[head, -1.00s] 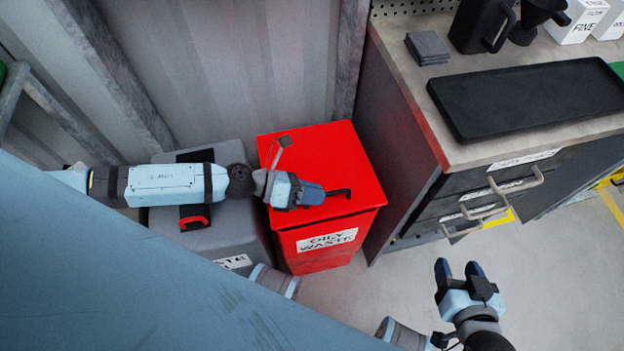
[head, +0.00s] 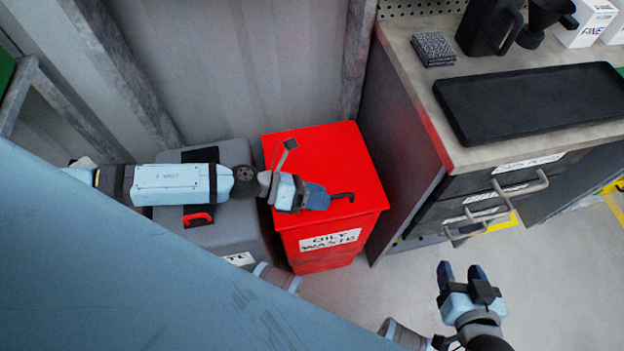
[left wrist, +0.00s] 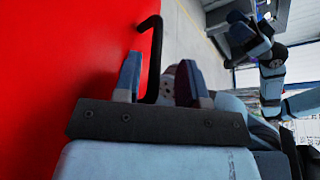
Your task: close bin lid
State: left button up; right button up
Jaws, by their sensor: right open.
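The red oily-waste bin (head: 330,255) stands against the wall with its flat red lid (head: 345,160) down on top. A black bent handle (head: 345,195) is at the lid's front. My left gripper (head: 325,197) is over the lid at the handle. In the left wrist view its two fingers (left wrist: 160,80) are apart, with the black handle (left wrist: 152,40) reaching in between them, nearer the left finger. Whether the fingers touch it I cannot tell. My right gripper (head: 461,268) is open and empty above the floor, right of the bin.
A grey bin (head: 225,235) with a red-handled lid stands left, under my left arm. A workbench (head: 410,60) with drawers and handles (head: 520,188) stands close on the right, bearing a black tray (head: 530,100). The floor in front is clear.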

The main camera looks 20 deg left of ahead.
pick_arm(q)
jog(key=shift+a, duration=0.1)
jog(key=v, duration=1.3)
jog(key=shift+s+a, duration=0.2)
jog(key=shift+a, duration=0.05)
jog(key=shift+r, duration=0.1)
jog(key=shift+c, duration=0.2)
